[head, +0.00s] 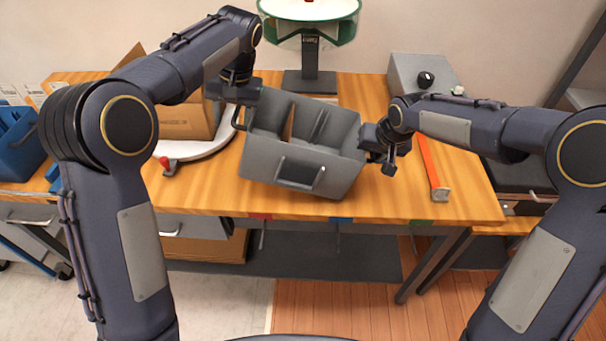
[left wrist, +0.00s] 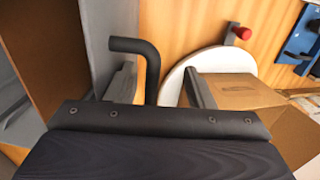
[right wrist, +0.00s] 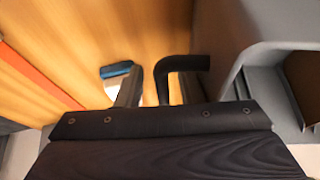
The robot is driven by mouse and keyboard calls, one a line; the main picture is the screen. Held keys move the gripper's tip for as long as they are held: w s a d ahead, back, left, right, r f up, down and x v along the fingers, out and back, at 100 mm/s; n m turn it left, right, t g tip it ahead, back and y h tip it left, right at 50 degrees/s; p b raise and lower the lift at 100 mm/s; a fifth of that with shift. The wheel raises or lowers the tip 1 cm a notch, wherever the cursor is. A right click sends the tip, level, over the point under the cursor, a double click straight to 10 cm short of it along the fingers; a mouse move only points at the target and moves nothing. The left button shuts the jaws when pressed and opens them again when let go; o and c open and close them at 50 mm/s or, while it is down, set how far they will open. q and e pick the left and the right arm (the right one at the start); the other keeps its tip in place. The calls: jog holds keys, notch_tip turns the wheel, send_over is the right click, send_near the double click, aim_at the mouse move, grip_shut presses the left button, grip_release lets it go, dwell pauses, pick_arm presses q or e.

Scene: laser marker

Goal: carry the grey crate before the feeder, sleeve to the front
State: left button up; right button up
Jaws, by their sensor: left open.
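Grey and brown dividers show inside. The round green-and-white feeder (head: 310,10) stands behind it on a dark post. My left gripper (head: 240,112) is at the crate's left side; in the left wrist view a black bent handle (left wrist: 150,65) lies between its open fingers. My right gripper (head: 378,150) is at the right side; its wrist view shows another black handle (right wrist: 180,64) between fingers that look apart.
A cardboard box (head: 185,122) stands on a white round plate (head: 212,142) with a red knob at left. Blue bins (head: 18,140) are further left. A grey box with a black knob (head: 405,70) and an orange strip (head: 432,165) are at right. The front table edge is close.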

pick_arm(q)
jog(key=shift+s+d, duration=0.1)
jog(key=shift+d, duration=0.55)
pick_arm(e)
jog(key=shift+o, duration=0.5)
jog(key=a+v, duration=0.1)
jog(key=v, duration=0.6)
jog(key=shift+d+r, duration=0.25)
jog(key=shift+r, duration=0.25)
pick_arm(q)
jog(key=c, duration=0.8)
pick_arm(e)
jog(key=shift+s, duration=0.1)
pick_arm(q)
jog(key=shift+r, duration=0.15)
pick_arm(e)
jog(key=shift+r, duration=0.15)
